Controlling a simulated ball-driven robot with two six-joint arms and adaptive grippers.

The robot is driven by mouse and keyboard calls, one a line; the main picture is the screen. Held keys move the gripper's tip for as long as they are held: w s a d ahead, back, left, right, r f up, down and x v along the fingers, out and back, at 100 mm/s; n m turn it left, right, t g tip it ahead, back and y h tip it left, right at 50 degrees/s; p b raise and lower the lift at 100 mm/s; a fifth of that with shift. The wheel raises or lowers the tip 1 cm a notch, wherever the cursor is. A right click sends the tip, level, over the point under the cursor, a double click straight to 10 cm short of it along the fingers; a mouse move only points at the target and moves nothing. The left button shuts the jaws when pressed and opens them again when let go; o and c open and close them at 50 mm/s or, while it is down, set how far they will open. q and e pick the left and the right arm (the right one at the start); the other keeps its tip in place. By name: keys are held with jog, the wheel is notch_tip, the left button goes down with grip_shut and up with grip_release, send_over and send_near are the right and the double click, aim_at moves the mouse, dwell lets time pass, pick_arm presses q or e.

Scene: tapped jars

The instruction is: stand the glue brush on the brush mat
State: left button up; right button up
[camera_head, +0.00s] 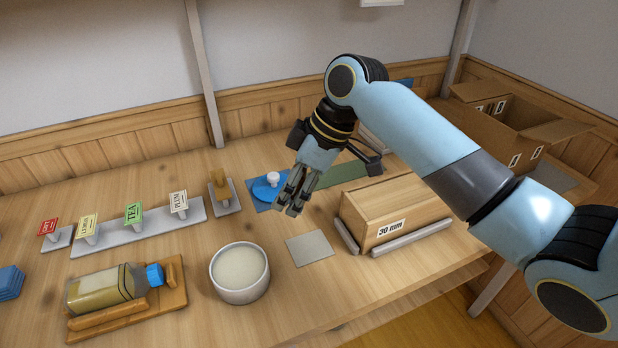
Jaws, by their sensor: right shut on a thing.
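My right gripper (291,201) points down over the table, between the blue disc with a white knob and the grey square mat. It is shut on a slim dark thing that its fingers mostly hide. I take this for the glue brush, since no other brush is clear in view. The flat grey square (310,247), which looks like the brush mat, lies bare on the table, nearer the front and slightly right of the gripper. My left gripper is out of view.
A white pot (239,287) with pale contents stands left of the mat. A wooden box marked 30 mm (395,212) stands to the right. The blue disc (264,190) lies behind the gripper. A bottle (101,288) lies in a wooden cradle, and a label rack (142,236) is behind it.

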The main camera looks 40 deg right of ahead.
aim_at(302, 211)
jog(key=s+f, duration=0.1)
jog(key=s+d+f, duration=0.1)
jog(key=f, duration=0.1)
jog(key=shift+n+p, duration=0.4)
jog(key=shift+s+a+f+h, duration=0.1)
jog(key=shift+s+f+h, duration=0.05)
jog(key=shift+f+h, duration=0.15)
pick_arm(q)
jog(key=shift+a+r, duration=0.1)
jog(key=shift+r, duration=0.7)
pick_arm(e)
jog(key=shift+r+p, duration=0.1)
jog(key=shift+p, duration=0.3)
jog(key=shift+f+b, duration=1.8)
jog(key=shift+f, duration=1.2)
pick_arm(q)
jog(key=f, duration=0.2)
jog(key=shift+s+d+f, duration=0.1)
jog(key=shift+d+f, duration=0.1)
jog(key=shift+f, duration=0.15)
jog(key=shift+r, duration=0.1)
